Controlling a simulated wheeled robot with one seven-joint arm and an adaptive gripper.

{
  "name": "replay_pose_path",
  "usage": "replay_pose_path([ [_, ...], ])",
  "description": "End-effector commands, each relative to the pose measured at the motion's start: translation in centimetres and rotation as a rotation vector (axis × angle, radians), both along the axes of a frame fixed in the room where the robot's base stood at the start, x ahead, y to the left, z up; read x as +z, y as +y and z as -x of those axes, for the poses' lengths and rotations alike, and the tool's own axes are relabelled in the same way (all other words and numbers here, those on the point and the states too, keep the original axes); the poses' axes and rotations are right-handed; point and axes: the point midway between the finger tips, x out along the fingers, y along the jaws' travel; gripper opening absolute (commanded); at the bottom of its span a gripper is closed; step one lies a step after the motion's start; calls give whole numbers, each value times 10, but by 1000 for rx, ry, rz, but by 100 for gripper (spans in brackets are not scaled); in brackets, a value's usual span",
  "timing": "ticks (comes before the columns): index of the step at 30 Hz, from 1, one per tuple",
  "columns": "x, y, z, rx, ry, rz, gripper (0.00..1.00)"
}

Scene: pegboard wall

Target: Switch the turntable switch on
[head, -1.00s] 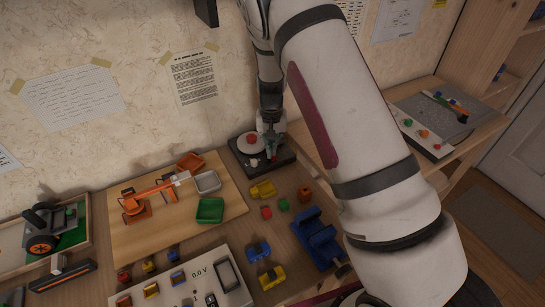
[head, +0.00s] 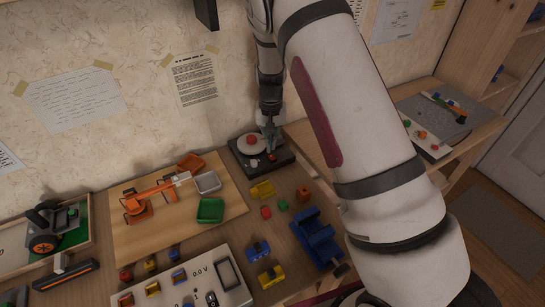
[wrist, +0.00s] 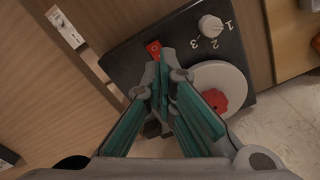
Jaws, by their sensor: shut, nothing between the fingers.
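The turntable (head: 240,157) is a dark box with a white disc (head: 249,144) that carries a red piece in its middle. In the wrist view the red switch (wrist: 153,48) sits near the box's edge, with a small light mark on it. Which way it is tipped I cannot tell. My gripper (wrist: 164,72) is shut and empty, its fingertips just beside the switch in the picture. Whether they touch it is unclear. In the head view my gripper (head: 269,148) is over the right part of the box.
A white knob (wrist: 210,26) marked 1, 2, 3 stands on the same box, beside the disc. Left of the turntable is a wooden board (head: 130,240) with an orange toy crane and trays. Yellow, red, green and blue pieces lie in front. The wall is close behind.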

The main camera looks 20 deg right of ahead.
Motion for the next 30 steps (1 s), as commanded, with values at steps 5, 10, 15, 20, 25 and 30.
replay_pose_path([
  [5,15,0,0,0,-2,0,0],
  [10,26,0,0,1,-2,1,0],
  [15,35,0,0,0,-2,1,0],
  [20,36,0,0,-1,-1,0,0],
  [25,36,0,0,0,-1,0,0],
  [30,36,0,0,0,-1,0,0],
])
